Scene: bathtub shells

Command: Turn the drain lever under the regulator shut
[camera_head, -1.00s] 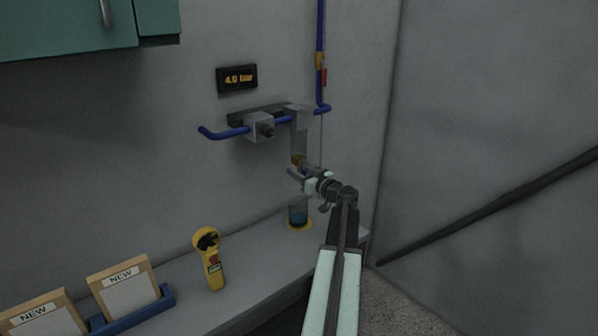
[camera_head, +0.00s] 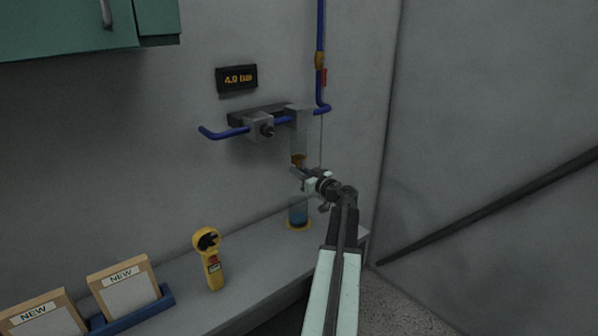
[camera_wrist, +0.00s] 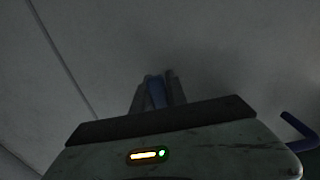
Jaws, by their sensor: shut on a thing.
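The regulator (camera_head: 260,125) is a grey block with a dark knob on the blue wall pipe. A pale bowl (camera_head: 299,138) hangs beside it, with a brass drain fitting (camera_head: 298,160) at its lower end. My gripper (camera_head: 298,173) is just below this fitting. In the wrist view, my gripper (camera_wrist: 158,88) is shut on a narrow blue piece, the drain lever (camera_wrist: 156,90), which lies between the fingers. The fingers hide most of the lever, so I cannot tell its exact angle.
A cup of blue liquid (camera_head: 298,215) stands on the shelf (camera_head: 255,270) below my gripper. A yellow handheld meter (camera_head: 209,258) and framed cards (camera_head: 124,288) are to the left. A display (camera_head: 237,78) reads about 4.0 bar.

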